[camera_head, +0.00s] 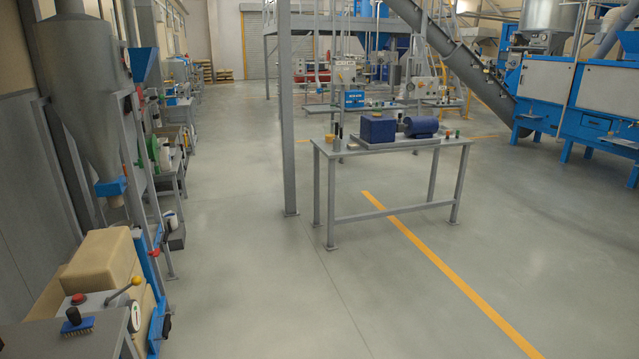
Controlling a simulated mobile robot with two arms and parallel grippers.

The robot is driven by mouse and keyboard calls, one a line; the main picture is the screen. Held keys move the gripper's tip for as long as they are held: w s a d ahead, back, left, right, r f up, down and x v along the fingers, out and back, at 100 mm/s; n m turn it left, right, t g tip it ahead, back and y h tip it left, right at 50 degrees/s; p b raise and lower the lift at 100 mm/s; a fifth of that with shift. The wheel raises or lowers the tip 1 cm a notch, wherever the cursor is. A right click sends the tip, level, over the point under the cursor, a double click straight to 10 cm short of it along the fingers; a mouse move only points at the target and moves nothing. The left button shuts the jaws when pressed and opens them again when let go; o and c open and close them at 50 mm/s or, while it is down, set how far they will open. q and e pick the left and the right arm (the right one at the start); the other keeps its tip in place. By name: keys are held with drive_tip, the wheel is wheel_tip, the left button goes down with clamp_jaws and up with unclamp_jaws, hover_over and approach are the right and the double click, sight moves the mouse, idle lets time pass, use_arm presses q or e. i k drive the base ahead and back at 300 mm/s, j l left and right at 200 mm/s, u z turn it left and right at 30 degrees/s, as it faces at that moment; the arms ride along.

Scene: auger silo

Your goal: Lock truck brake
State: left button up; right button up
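No truck or brake can be told for certain in this view. At the lower left, tan block-shaped sacks or boxes (103,262) sit by a blue frame (157,322), beneath a grey hopper cone (84,90) with a blue spout (111,187). In front of them a lever with a yellow knob (136,281) slants up to the right, beside a red button (78,298). I cannot tell whether the lever belongs to a truck. Neither of my grippers is in view.
A grey table (394,148) with a blue motor unit (421,126) stands mid-floor beside a grey post (287,110). A small bench (70,340) with a blue brush (76,322) is at the lower left. Blue machinery (570,105) lines the right. The floor between is clear, with a yellow line.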

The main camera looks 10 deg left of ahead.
sight(154, 254)
drive_tip(key=i+u, duration=0.25)
drive_tip(key=i, duration=0.35)
drive_tip(key=i+l+u, duration=0.1)
drive_tip(key=i+u, duration=0.15)
drive_tip(key=i, duration=0.35)
drive_tip(key=i+l+u, duration=0.2)
drive_tip(key=i, duration=0.35)
